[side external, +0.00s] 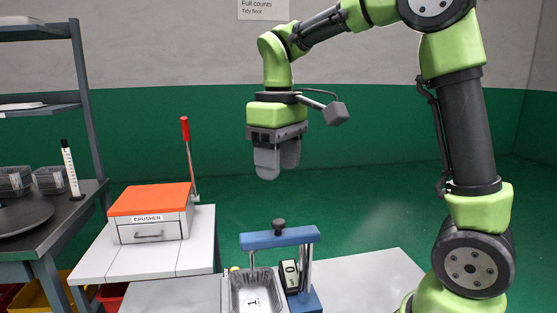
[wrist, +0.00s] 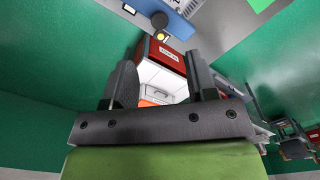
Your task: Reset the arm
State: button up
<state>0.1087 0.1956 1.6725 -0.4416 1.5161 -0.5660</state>
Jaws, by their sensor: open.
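My gripper (side external: 278,163) hangs in the air, pointing down, high above the white work surface. In the wrist view its two dark fingers (wrist: 160,85) are spread apart with nothing held between them. Below it in the side view, a foil tray (side external: 254,294) marked "1" sits under a blue press-like stand (side external: 280,238) with a dark knob on top. The gripper is well clear of both. The tray's lower part is cut off by the frame edge.
An orange-topped box labelled CRUSHER (side external: 150,215) with a red-handled lever (side external: 186,130) stands to the left on a white table (side external: 90,262). A dark bench (side external: 75,208) with clear containers and a grey shelf rack (side external: 85,100) are at far left. The air around the gripper is free.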

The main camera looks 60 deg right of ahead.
jog(key=shift+s, duration=0.1)
jog(key=s+a+m+t+y, duration=0.1)
jog(key=s+a+m+t, duration=0.1)
jog(key=s, duration=0.4)
jog(key=s+a+r+m+t+y, duration=0.1)
jog(key=s+a+m+t, duration=0.1)
jog(key=s+t, duration=0.3)
jog(key=shift+s+a+r, duration=0.25)
jog(key=shift+s+a, duration=0.65)
